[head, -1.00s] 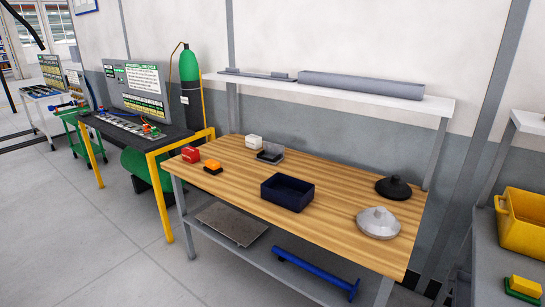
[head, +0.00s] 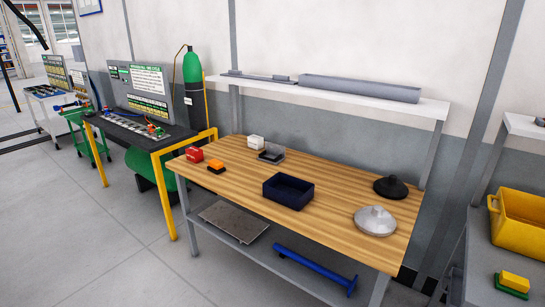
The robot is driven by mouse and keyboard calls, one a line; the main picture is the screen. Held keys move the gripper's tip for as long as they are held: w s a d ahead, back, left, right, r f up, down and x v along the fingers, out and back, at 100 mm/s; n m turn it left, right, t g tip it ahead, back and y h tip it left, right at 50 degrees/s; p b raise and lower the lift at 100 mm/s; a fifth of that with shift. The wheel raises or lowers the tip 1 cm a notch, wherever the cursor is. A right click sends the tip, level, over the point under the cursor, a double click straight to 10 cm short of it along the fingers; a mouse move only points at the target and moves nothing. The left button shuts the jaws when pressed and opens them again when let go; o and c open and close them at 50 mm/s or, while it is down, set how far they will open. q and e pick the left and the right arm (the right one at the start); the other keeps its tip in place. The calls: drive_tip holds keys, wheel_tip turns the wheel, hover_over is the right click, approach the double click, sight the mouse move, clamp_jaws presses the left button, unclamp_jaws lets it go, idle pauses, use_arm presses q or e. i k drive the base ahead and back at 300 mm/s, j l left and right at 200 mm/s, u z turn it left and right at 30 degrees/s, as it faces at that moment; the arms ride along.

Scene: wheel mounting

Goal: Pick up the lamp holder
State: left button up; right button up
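On the wooden workbench (head: 330,218) are two dome-shaped parts with a knob on top, which look like lamp holders or shades. The light grey one (head: 375,221) sits near the right front edge. The black one (head: 391,187) sits behind it. I cannot tell for certain which thing is the lamp holder. Neither of my grippers shows in the head view.
A dark blue open bin (head: 288,191) stands mid-bench. A white shelf (head: 340,97) runs above the bench. A yellow crate (head: 520,220) stands on a side table at right. Floor at front left is clear.

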sight(274, 153)
drive_tip(key=i+z, duration=0.15)
drive_tip(key=z, duration=0.25)
drive_tip(key=i+j+z, duration=0.1)
drive_tip(key=z, duration=0.35)
drive_tip(key=i+j+z, duration=0.45)
drive_tip(key=j, duration=0.4)
drive_tip(key=i+j, duration=0.3)
drive_tip(key=j, duration=0.15)
drive_tip(key=i+j+z, duration=0.1)
drive_tip(key=i+j, duration=0.2)
drive_tip(key=j, duration=0.1)
